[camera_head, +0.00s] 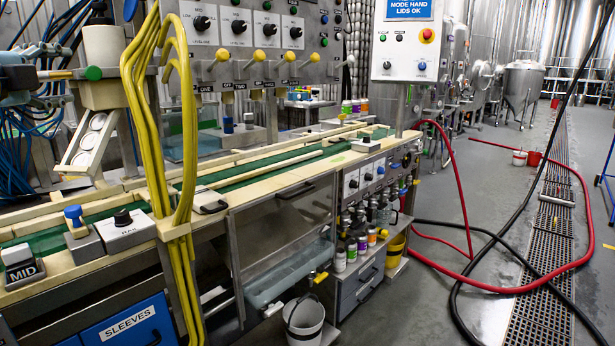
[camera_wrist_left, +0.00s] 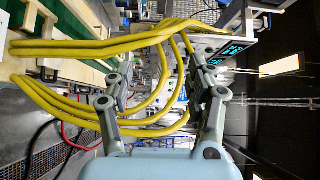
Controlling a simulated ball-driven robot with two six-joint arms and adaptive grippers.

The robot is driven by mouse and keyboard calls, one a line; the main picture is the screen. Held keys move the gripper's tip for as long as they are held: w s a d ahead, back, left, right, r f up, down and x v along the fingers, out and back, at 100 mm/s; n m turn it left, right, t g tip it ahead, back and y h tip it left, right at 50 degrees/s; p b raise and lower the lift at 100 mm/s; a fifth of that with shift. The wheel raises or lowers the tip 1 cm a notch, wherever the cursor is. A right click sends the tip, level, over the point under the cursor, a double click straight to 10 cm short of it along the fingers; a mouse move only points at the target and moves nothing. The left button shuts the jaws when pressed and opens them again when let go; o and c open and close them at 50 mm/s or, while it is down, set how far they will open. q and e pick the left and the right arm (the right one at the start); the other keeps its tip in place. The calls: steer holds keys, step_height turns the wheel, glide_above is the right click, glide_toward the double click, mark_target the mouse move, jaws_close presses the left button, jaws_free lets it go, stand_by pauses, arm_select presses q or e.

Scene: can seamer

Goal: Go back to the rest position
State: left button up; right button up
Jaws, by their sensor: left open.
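My left gripper (camera_wrist_left: 157,78) shows in the left wrist view with its two grey fingers spread wide apart. I see nothing held between them. Thick yellow hoses (camera_wrist_left: 105,44) cross the view behind and around the fingers; I cannot tell whether any touch. In the head view the yellow hoses (camera_head: 186,150) hang in front of the can seamer line on the left. My right gripper is in neither view.
The seamer bench with a green conveyor (camera_head: 262,170) runs along the left. A red hose (camera_head: 500,289) and a black hose (camera_head: 460,300) lie on the floor at right. A drain grate (camera_head: 545,270) runs there too.

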arm_select(q)
steer(key=s+d+f+n+g, duration=0.3)
steer(key=s+d+f, duration=0.15)
steer(key=f, duration=0.65)
steer(key=s+d+f+n+g, duration=0.35)
steer(key=s+f, duration=0.25)
steer(key=f, duration=0.5)
steer(key=s+d+f+n+g, duration=0.2)
steer(key=s+f+n+g, duration=0.15)
steer(key=s, duration=0.55)
steer(key=s+d+f+n+g, duration=0.25)
steer(key=s+f, duration=0.25)
steer(key=s, duration=0.4)
steer(key=s+d+f+n+g, duration=0.25)
steer(key=s+f+n, duration=0.2)
steer(key=s, duration=0.45)
step_height(320, 180, down, 34)
steer(key=s+a+b, duration=0.2)
steer(key=a+b, duration=0.1)
steer(key=b, duration=0.3)
steer(key=s+f+g+b, duration=0.2)
steer(key=s+f+b, duration=0.2)
steer(key=s+f, duration=1.3)
steer(key=shift+s+a+f+h, duration=0.2)
steer(key=shift+a+f+h, duration=0.2)
steer(key=shift+f, duration=0.5)
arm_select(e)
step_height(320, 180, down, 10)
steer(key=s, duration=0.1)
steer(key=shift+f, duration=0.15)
